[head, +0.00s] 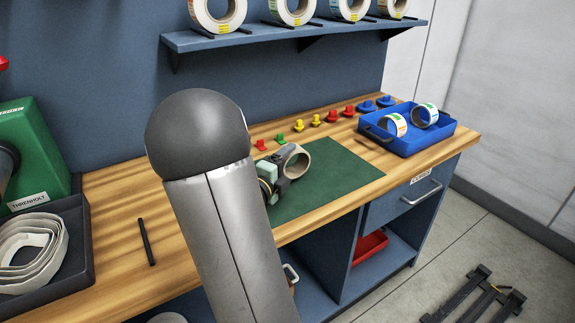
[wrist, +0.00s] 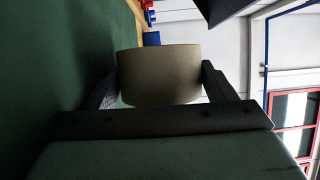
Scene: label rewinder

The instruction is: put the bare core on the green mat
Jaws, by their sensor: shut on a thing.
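The bare core (head: 296,161) is a plain tan cardboard ring. In the head view it is at my gripper (head: 279,172), over the green mat (head: 335,176). In the wrist view the core (wrist: 160,74) sits between the two dark fingers of my gripper (wrist: 159,82), with a finger against each side. The mat (wrist: 40,70) fills the left of the wrist view, close beside the core. I cannot tell whether the core touches the mat. My arm hides the mat's left part in the head view.
A blue tray (head: 418,143) with two labelled rolls stands at the bench's right end. Small red, yellow, green and blue knobs line the back. A black tray of label strips (head: 75,262) and a black pen (head: 146,242) are at left. The mat's right part is clear.

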